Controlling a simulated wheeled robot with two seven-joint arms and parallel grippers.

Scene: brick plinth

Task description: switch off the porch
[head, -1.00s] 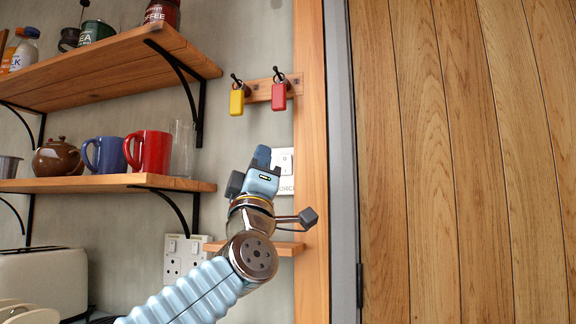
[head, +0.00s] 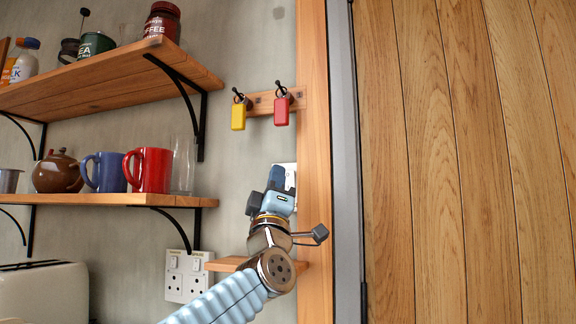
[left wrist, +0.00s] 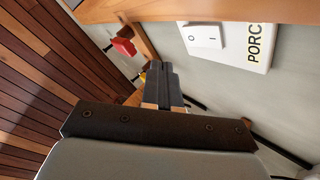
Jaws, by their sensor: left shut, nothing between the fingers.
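The white porch switch plate (head: 291,168) is on the wall beside the wooden door post, mostly hidden behind my left gripper in the head view. The left wrist view shows the plate (left wrist: 238,56) with its white rocker (left wrist: 203,35) and a label of which "PORC" is readable. I cannot tell for sure which way the rocker is tipped. My left gripper (head: 277,178) is shut and empty, in front of the plate in the head view. In the left wrist view its fingertips (left wrist: 160,68) are below and left of the rocker, apart from it. My right gripper is not in view.
A rail (head: 265,103) with a yellow key tag (head: 238,117) and a red key tag (head: 281,112) is above the switch. A small wooden ledge (head: 224,265) and a socket plate (head: 186,277) are below. Shelves with mugs stand left; the wooden door (head: 450,160) is right.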

